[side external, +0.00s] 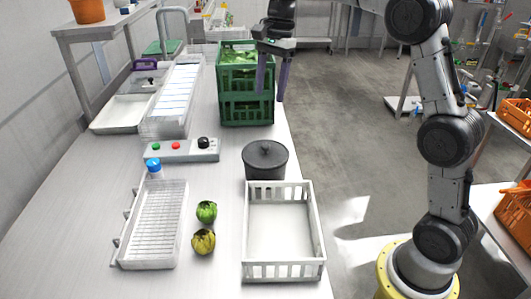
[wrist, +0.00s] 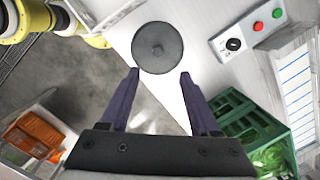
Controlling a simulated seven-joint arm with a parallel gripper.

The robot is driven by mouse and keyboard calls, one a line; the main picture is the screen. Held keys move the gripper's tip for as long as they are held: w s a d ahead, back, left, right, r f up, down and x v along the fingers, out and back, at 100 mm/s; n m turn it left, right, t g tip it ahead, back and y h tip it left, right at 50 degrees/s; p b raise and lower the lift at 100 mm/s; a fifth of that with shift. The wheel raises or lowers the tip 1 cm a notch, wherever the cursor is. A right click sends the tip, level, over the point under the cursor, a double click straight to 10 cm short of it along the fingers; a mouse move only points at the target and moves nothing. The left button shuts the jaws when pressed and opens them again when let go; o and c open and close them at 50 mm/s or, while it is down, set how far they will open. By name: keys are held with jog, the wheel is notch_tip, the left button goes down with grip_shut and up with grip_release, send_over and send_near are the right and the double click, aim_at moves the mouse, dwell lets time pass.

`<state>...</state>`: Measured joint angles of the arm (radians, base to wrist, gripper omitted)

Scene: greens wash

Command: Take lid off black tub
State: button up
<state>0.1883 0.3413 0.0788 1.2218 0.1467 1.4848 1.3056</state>
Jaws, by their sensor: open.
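The black tub (side external: 265,166) stands on the metal counter behind the white crate. Its round dark lid (side external: 264,153) with a small centre knob is on top; the lid also shows from above in the wrist view (wrist: 145,58). My gripper (side external: 271,98) is open and empty, with its purple fingers pointing down beside the green crate, above and farther back than the tub. In the wrist view my gripper's fingertips (wrist: 160,72) are spread to either side of the lid's lower edge, apart from it.
A white slatted crate (side external: 283,276) is right in front of the tub. Stacked green crates (side external: 246,110) with leafy greens stand behind it. A button box (side external: 181,151) is to the left. The counter's right edge is close by.

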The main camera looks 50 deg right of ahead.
send_over(266, 145)
jog(key=shift+g, duration=0.3)
jog(key=f, duration=1)
jog(key=shift+d+f, duration=0.2)
jog(key=shift+d, duration=0.2)
jog(key=shift+a+f, duration=0.2)
jog(key=shift+f, duration=1.3)
jog(key=shift+a+f, duration=0.2)
jog(key=shift+f, duration=1.25)
grip_shut()
